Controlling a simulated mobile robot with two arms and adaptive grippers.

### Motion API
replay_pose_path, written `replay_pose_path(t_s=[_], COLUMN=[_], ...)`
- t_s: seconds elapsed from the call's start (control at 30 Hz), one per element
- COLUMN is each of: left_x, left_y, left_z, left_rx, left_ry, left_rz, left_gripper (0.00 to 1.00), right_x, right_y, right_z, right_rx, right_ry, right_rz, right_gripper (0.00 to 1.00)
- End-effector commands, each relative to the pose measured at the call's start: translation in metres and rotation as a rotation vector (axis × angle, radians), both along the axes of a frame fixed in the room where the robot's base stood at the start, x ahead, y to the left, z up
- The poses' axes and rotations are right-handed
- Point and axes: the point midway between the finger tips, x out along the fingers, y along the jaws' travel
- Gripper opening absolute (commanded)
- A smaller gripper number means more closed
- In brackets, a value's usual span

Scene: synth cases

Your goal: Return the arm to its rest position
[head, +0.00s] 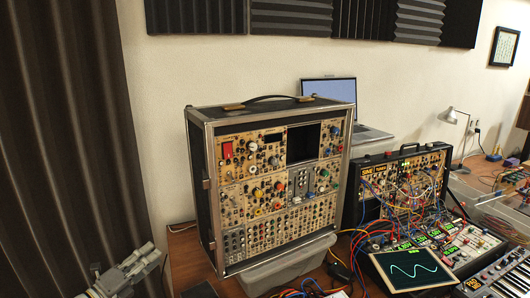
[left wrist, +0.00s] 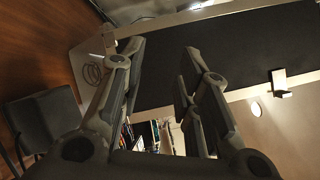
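My left gripper (head: 135,270) shows at the lower left of the head view, in front of the dark curtain and left of the large synth case (head: 268,205). In the left wrist view the left gripper's two fingers (left wrist: 163,52) stand apart with nothing between them, so it is open and empty. A black panel with pale metal edging (left wrist: 235,60) lies beyond the fingers; I cannot tell for sure which case it belongs to. My right gripper is not in view.
A laptop (head: 328,91) stands behind.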

Motion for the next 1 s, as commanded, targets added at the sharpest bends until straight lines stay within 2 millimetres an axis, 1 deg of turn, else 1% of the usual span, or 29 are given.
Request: replay_pose_path(t_s=[0.03, 0.07, 0.1, 0.17, 0.2, 0.27, 0.3, 0.37, 0.4, 0.47, 0.5, 0.57, 0.6, 0.67, 0.7, 0.77, 0.8, 0.87, 0.9, 0.97, 1.0], left_x=[-0.004, -0.007, -0.012, -0.022, -0.030, -0.044, -0.055, -0.074, -0.088, -0.110, -0.125, -0.151, -0.169, -0.198, -0.217, -0.248, -0.270, -0.303, -0.326, -0.360, -0.384], left_y=[0.004, 0.007, 0.011, 0.016, 0.018, 0.021, 0.022, 0.023, 0.024, 0.023, 0.022, 0.020, 0.017, 0.013, 0.010, 0.004, 0.000, -0.007, -0.012, -0.021, -0.027], left_z=[-0.039, -0.058, -0.084, -0.123, -0.148, -0.186, -0.210, -0.246, -0.269, -0.303, -0.324, -0.355, -0.375, -0.403, -0.420, -0.445, -0.461, -0.483, -0.496, -0.514, -0.525], left_rx=[-0.085, -0.133, -0.193, -0.278, -0.333, -0.409, -0.459, -0.528, -0.573, -0.637, -0.677, -0.735, -0.772, -0.825, -0.859, -0.907, -0.936, -0.979, -1.008, -1.045, -1.069], left_ry=[0.091, 0.139, 0.203, 0.294, 0.353, 0.439, 0.494, 0.574, 0.628, 0.704, 0.751, 0.825, 0.872, 0.939, 0.983, 1.048, 1.089, 1.151, 1.190, 1.248, 1.286], left_rz=[0.050, 0.079, 0.119, 0.180, 0.220, 0.280, 0.320, 0.383, 0.425, 0.488, 0.530, 0.596, 0.640, 0.708, 0.754, 0.823, 0.871, 0.943, 0.991, 1.066, 1.117], left_gripper=[0.30, 0.30, 0.30, 0.30, 0.30, 0.30, 0.30, 0.30, 0.30, 0.30, 0.30, 0.30, 0.30, 0.30, 0.30, 0.30, 0.30, 0.30, 0.30, 0.30, 0.30], right_x=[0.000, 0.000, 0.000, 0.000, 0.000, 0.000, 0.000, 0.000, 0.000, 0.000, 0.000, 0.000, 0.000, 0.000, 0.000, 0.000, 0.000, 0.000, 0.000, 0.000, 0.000], right_y=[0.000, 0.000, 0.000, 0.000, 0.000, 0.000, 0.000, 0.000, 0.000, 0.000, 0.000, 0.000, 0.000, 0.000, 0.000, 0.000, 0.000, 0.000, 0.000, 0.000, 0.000], right_z=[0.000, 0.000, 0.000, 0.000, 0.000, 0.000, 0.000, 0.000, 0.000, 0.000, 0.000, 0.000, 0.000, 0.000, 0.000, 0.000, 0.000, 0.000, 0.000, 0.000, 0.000], right_rx=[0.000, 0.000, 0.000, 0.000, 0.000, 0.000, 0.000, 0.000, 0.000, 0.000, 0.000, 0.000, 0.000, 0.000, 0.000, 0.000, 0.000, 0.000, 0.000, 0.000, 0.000], right_ry=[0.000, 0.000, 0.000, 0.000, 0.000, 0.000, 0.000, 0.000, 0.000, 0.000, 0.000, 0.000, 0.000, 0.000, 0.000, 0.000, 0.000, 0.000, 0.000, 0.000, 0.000], right_rz=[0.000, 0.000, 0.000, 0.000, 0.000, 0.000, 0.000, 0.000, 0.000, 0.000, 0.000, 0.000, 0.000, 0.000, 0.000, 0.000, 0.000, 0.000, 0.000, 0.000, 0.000], right_gripper=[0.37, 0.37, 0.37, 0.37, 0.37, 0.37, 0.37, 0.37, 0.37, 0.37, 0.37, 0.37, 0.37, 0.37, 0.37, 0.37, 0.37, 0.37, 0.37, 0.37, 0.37])
